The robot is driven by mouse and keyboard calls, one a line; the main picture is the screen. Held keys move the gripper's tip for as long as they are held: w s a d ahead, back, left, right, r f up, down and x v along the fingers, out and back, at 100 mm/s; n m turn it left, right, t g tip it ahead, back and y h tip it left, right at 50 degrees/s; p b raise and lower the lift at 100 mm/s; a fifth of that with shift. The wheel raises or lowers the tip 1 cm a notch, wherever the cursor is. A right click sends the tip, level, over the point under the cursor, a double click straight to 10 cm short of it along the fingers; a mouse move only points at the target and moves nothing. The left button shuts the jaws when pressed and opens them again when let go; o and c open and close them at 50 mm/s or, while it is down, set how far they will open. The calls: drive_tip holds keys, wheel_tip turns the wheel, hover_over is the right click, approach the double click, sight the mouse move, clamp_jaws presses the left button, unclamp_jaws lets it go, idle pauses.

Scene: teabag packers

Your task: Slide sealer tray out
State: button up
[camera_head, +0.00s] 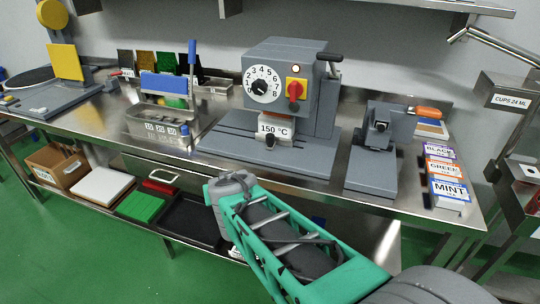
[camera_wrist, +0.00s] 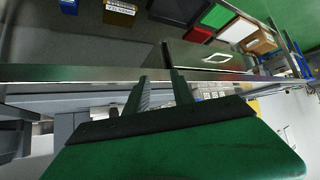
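The sealer (camera_head: 288,85) is a grey machine on the steel bench, with a white numbered dial, a red and yellow switch and a "150 °C" label. Its tray appears to be the low grey part at the front with a small dark knob (camera_head: 270,142); I cannot tell how far in it sits. My green arm reaches in below the bench front, its wrist in front of the bench edge. In the wrist view my gripper (camera_wrist: 158,76) has its two fingers apart, with nothing seen between them but the bench edge behind. The tray is not clearly recognisable there.
The steel bench edge (camera_wrist: 60,74) crosses behind the fingers. A drawer with a handle (camera_head: 160,176) is under the bench. A clamp-like grey device (camera_head: 372,150) stands right of the sealer, and a teabag holder (camera_head: 163,125) left. Tea boxes (camera_head: 447,185) lie at the right end.

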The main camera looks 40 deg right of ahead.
sight(270, 140)
drive_tip(key=o, duration=0.3)
drive_tip(key=w+d+m+t+h+b, duration=0.1)
drive_tip(key=d, duration=0.3)
drive_tip(key=w+d+f+m+t+h+b, duration=0.1)
drive_tip(key=d+h+b, duration=0.1)
drive_tip(key=d, duration=0.2)
drive_tip(key=w+d+t+h+b, duration=0.1)
drive_tip(key=d, duration=0.3)
drive_tip(key=shift+w+f+m+h+b, duration=0.1)
drive_tip(key=shift+f+m+h+b, duration=0.2)
drive_tip(key=shift+m+h, duration=0.1)
drive_tip(key=shift+o, duration=0.3)
drive_tip(key=d+r+h, duration=0.1)
drive_tip(key=d+r+t+h+b, duration=0.1)
drive_tip(key=d, duration=0.1)
drive_tip(key=d+r+t+h, duration=0.1)
drive_tip(key=d, duration=0.1)
drive_tip(key=shift+r+m+b, duration=0.1)
drive_tip(key=shift+m+b, duration=0.2)
drive_tip(key=x, duration=0.7)
drive_tip(key=shift+d+r, duration=0.1)
drive_tip(key=shift+d, duration=0.05)
clamp_jaws()
